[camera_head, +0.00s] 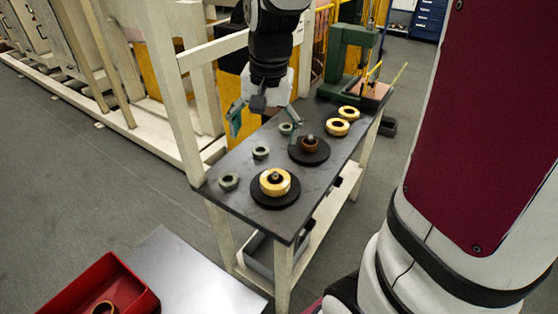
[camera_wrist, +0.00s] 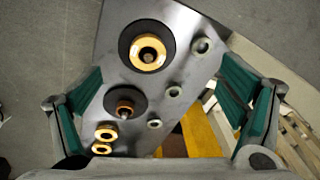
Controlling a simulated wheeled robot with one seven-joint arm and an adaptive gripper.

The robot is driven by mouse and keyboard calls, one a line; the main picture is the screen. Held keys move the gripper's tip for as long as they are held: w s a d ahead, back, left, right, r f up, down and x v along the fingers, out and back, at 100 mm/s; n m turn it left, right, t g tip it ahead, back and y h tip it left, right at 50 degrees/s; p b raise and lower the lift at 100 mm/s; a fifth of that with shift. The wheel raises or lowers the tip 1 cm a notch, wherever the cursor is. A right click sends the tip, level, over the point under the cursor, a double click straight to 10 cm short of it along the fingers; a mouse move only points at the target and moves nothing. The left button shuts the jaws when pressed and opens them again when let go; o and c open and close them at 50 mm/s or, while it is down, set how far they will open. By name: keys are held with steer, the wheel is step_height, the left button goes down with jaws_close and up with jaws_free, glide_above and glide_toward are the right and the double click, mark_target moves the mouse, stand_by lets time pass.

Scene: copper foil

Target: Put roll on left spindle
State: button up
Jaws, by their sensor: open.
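My gripper (camera_head: 264,123) is open and empty above the dark table, with its green fingers spread wide; it also shows in the wrist view (camera_wrist: 160,78). A yellow roll (camera_head: 267,189) sits around the left spindle (camera_head: 275,176) on a black disc; this roll is at the top in the wrist view (camera_wrist: 137,59). The other spindle (camera_head: 309,138), further back, has a small brown copper-coloured ring (camera_head: 309,147) around it on its own black disc. Two loose yellow rolls (camera_head: 337,128) (camera_head: 349,112) lie at the far end of the table.
Three grey rings (camera_head: 228,181) (camera_head: 261,153) (camera_head: 286,128) stand along the table's left edge. A green machine (camera_head: 353,45) is at the back. A red bin (camera_head: 75,293) at lower left holds a copper-coloured ring (camera_head: 104,307). A pale rack (camera_head: 180,120) borders the table's left side.

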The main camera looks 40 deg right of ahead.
steer(key=s+a+r+n+t, duration=0.1)
steer(key=s+a+r+n, duration=0.2)
steer(key=s, duration=0.5)
steer(key=s+a+r+n+t, duration=0.2)
steer(key=s+a+r+n, duration=0.1)
steer(key=s+n, duration=0.3)
steer(key=shift+s+a+r, duration=0.2)
steer(key=shift+s+a, duration=0.45)
steer(key=shift+s, duration=0.5)
